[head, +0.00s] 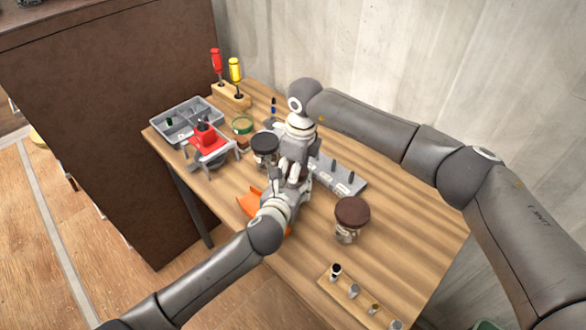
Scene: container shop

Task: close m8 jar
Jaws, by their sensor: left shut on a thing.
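My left gripper (291,181) comes in from the lower left and is shut on a brownish thing, probably a jar, near the middle of the table. The fingers and my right gripper hide most of it. My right gripper (296,158) points down from above at the same spot, close to the left one; its fingertips are too hidden to tell open from shut. A jar with a black lid (265,142) stands just left of the grippers. A glass jar with a brown lid (352,212) stands to their right. I cannot read any label saying which is the m8 jar.
A grey divided tray (187,108) and a red device (207,140) stand at the left. Red and yellow screwdrivers (235,70) stand in a wooden block behind. A grey rack (345,180) and an orange piece (249,201) lie near the grippers. A wooden strip (330,285) holds several small parts.

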